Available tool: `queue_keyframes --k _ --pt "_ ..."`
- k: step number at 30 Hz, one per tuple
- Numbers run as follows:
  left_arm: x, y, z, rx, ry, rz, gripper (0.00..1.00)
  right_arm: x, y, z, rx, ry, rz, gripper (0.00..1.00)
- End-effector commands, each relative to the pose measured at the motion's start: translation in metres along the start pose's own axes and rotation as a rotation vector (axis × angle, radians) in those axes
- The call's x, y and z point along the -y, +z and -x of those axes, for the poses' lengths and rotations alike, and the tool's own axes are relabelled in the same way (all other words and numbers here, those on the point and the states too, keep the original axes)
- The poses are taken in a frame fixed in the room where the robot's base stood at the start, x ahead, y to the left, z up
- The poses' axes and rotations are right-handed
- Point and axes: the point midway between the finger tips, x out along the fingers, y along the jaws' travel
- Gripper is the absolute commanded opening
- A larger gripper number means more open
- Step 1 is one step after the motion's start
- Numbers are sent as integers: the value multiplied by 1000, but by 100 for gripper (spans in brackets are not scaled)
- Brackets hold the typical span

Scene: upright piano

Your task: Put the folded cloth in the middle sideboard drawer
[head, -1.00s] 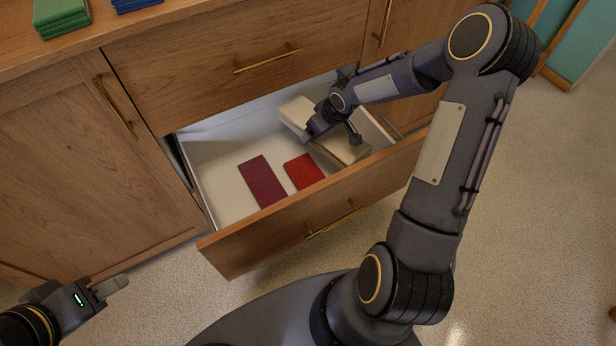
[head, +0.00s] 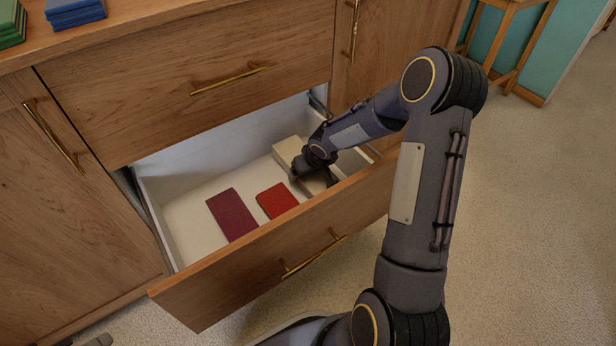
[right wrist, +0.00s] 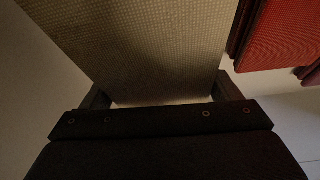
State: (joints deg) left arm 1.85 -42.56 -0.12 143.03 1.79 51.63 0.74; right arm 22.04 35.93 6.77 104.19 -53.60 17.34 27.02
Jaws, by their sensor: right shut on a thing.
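The beige folded cloth (head: 288,148) is inside the open white-lined sideboard drawer (head: 185,228), toward its right side. It also fills the upper middle of the right wrist view (right wrist: 140,45). My right gripper (head: 314,174) reaches down into the drawer and is shut on the cloth, with a finger at each side of it in the right wrist view (right wrist: 163,95). The arm hides part of the cloth. I cannot tell whether the cloth touches the drawer floor. Only a small tip of my left gripper (head: 98,341) shows at the bottom left edge.
A purple folded piece (head: 232,214) and a red one (head: 277,200) lie in the drawer, left of the cloth. A shut drawer (head: 200,75) is above. Blue (head: 75,12) and green (head: 10,25) stacks sit on top. The drawer floor's left part is bare.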

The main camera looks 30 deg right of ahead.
Motion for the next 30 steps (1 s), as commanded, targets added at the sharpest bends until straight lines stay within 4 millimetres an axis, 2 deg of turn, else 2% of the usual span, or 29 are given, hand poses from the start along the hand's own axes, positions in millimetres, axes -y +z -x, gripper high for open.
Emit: queue_keyframes --k 1,12,13,16,24,26,30 --pt "2 3 -5 0 0 0 36 0 3 -8 -2 0 1 44" --pt "3 3 -7 0 0 0 36 0 4 -10 -3 0 1 44" --pt "2 3 -6 0 0 0 36 0 4 -9 0 1 0 87" --pt "2 3 -5 0 0 0 36 0 4 -9 0 0 1 100" --pt "1 1 -2 0 0 0 36 0 2 -5 -1 0 1 100" --pt "0 0 0 0 0 0 36 0 2 1 -2 1 0 100" --pt "-5 -6 11 0 0 0 36 0 1 26 -3 1 1 100"
